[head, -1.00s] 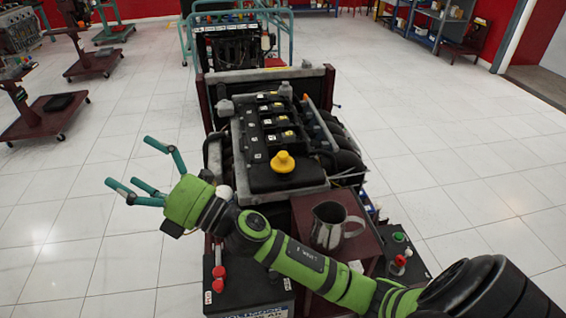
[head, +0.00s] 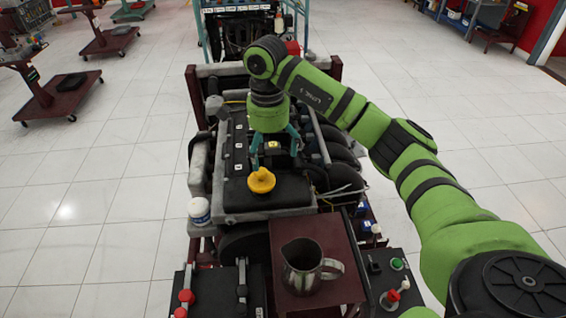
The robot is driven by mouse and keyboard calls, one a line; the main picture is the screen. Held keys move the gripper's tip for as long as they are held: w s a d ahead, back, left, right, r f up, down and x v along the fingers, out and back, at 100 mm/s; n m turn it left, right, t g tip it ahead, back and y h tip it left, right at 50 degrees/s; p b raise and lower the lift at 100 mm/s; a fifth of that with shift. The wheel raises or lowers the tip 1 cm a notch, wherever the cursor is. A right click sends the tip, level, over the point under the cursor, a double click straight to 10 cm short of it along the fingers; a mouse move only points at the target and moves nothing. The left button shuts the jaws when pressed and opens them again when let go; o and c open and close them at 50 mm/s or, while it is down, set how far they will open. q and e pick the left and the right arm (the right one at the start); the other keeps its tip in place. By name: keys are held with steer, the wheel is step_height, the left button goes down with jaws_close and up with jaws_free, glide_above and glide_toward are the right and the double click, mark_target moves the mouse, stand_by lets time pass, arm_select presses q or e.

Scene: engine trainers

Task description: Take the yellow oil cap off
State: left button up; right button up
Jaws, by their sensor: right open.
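The yellow oil cap (head: 261,180) sits on the front part of the black engine cover (head: 275,198) in the head view. My right gripper (head: 273,158) points down over the engine, just behind and above the cap. Its teal fingers are spread open and nothing is between them. The fingers look apart from the cap, though the exact gap cannot be told. My left gripper is not in view.
A metal jug (head: 303,266) stands on the dark red stand top (head: 340,288) in front of the engine. A white container (head: 199,211) is at the engine's left. Black hoses (head: 340,150) line its right side. A control box with buttons (head: 390,282) is at front right.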

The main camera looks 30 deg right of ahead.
mark_target(261, 172)
steer(key=shift+s+a+f+p, duration=0.2)
steer(key=shift+a+p, duration=0.05)
steer(key=shift+a, duration=0.4)
steer(key=shift+s+a+f+p, duration=0.15)
steer(key=shift+a+p, duration=0.1)
steer(key=shift+a, duration=0.35)
steer(key=shift+s+a+f+p, duration=0.1)
steer(key=shift+a+f+p, duration=0.6)
steer(key=shift+f+p, duration=0.25)
steer(key=f, duration=0.1)
steer(key=d+f, duration=0.1)
steer(key=shift+f, duration=0.55)
steer(key=shift+a, duration=0.1)
steer(key=c, duration=1.1)
steer(key=shift+c, duration=0.3)
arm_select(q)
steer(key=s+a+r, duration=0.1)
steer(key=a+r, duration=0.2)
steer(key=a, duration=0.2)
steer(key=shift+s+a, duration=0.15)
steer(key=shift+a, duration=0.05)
